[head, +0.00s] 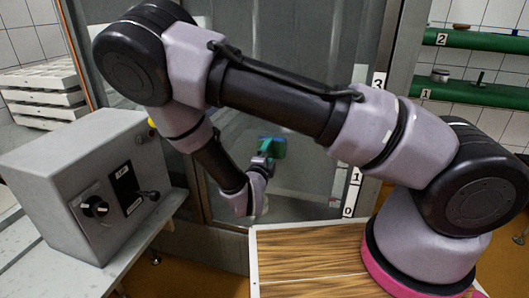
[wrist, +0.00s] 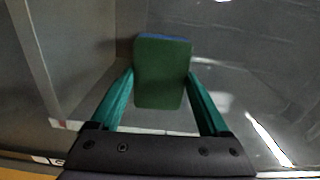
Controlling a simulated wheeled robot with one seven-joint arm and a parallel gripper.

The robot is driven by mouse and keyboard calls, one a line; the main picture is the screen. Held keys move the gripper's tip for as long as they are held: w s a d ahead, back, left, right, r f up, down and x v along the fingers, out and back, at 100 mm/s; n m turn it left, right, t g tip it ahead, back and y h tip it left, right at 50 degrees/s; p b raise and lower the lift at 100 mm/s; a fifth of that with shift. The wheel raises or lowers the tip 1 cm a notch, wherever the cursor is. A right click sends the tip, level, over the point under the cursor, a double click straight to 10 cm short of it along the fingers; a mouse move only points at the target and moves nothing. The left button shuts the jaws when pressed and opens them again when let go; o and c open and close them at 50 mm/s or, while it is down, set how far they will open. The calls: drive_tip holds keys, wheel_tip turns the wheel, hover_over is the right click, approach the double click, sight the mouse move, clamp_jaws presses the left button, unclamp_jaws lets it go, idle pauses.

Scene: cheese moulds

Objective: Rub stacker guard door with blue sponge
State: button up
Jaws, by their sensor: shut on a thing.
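My gripper (wrist: 160,88) is shut on the blue sponge (wrist: 162,70), with one green finger on each side. The side of the sponge towards the wrist camera is green, with a blue strip along its far edge. In the head view the sponge (head: 272,145) shows small and blue-green at the end of my arm. It is in front of the stacker guard door (head: 315,165), a clear pane in a grey metal frame. The pane also shows in the wrist view (wrist: 255,75). I cannot tell whether the sponge touches it.
A grey control box (head: 85,185) with a knob and lever stands on a metal bench at the left. White stacked moulds (head: 45,95) are behind it. Green shelves (head: 475,40) hang at the right. A wood-patterned top (head: 305,265) lies below my arm.

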drive_tip(key=shift+s+d, duration=0.4)
drive_tip(key=shift+d, duration=0.65)
drive_tip(key=shift+s+d, duration=0.4)
drive_tip(key=shift+d, duration=0.65)
drive_tip(key=shift+s+d, duration=0.4)
drive_tip(key=shift+d, duration=0.65)
drive_tip(key=shift+w+r, duration=0.1)
drive_tip(key=shift+r, duration=1.45)
drive_tip(key=shift+w+a, duration=0.3)
drive_tip(key=shift+a, duration=0.55)
drive_tip(key=shift+w+a, duration=0.25)
drive_tip(key=shift+a, duration=0.6)
drive_tip(key=shift+w+a, duration=0.6)
drive_tip(key=shift+a, duration=1.05)
drive_tip(key=shift+w+a, duration=0.55)
drive_tip(key=shift+a, duration=1.1)
drive_tip(key=shift+w+a, duration=0.6)
drive_tip(key=shift+a, duration=1.05)
drive_tip(key=shift+w+d+r, duration=0.1)
drive_tip(key=shift+d+r, duration=0.05)
drive_tip(key=shift+r, duration=1.3)
wheel_tip(320, 180, up, 3)
hover_over(280, 143)
drive_tip(key=s+d, duration=0.2)
drive_tip(key=d, duration=0.1)
drive_tip(key=w+a, duration=0.2)
drive_tip(key=a, duration=0.5)
